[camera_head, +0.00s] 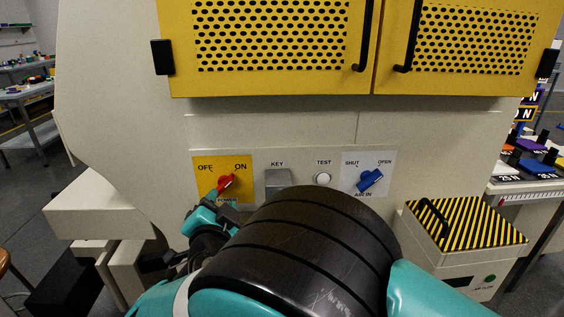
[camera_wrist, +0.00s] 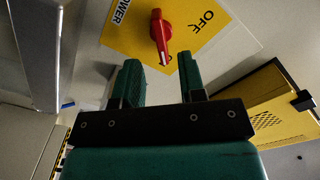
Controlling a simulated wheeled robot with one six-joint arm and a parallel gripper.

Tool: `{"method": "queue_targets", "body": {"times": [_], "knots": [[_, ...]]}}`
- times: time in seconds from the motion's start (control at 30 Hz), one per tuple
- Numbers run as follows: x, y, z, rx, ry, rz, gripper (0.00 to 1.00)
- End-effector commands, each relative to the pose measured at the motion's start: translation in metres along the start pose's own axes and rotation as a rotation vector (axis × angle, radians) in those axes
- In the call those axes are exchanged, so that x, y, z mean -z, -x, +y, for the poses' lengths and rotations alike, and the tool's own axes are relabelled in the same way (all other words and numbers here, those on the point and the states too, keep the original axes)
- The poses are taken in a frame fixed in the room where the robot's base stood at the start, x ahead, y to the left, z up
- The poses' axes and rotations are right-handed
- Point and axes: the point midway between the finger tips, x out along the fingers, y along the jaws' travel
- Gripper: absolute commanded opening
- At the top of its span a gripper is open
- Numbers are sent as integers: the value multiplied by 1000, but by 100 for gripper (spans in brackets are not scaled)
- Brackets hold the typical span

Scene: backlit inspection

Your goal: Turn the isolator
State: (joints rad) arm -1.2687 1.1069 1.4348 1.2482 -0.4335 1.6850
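The isolator is a red rotary knob (camera_head: 227,184) on a yellow plate (camera_head: 243,195) marked OFF, ON and POWER. In the head view its handle slants up and right, towards ON. In the wrist view the red knob (camera_wrist: 158,30) stands at the top centre on its yellow plate (camera_wrist: 197,22). My gripper (camera_wrist: 160,61) is open, with its teal fingers apart. The near end of the knob shows between the fingertips, with gaps on both sides. In the head view my gripper (camera_head: 212,208) is just below and left of the knob, partly hidden by my arm.
Right of the knob are a KEY plate (camera_head: 278,180), a white TEST button (camera_head: 323,178) and a blue AIR IN knob (camera_head: 370,180). Yellow perforated doors (camera_head: 270,40) with black handles hang above. A striped box (camera_head: 465,225) stands at the right.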

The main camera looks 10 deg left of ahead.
Motion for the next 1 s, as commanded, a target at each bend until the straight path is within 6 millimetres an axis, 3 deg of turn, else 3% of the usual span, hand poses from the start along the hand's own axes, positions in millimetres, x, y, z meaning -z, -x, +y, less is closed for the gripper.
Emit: {"method": "queue_targets", "body": {"times": [0.1,0.3,0.7,0.87,1.0], "knots": [[1,-25,-1,0,-2,2,37],[-1,-51,-1,1,-1,-1,37],[-2,-58,-2,3,1,-3,37],[-2,-58,-2,3,1,-3,3],[-2,-58,-2,3,1,-3,0]]}}
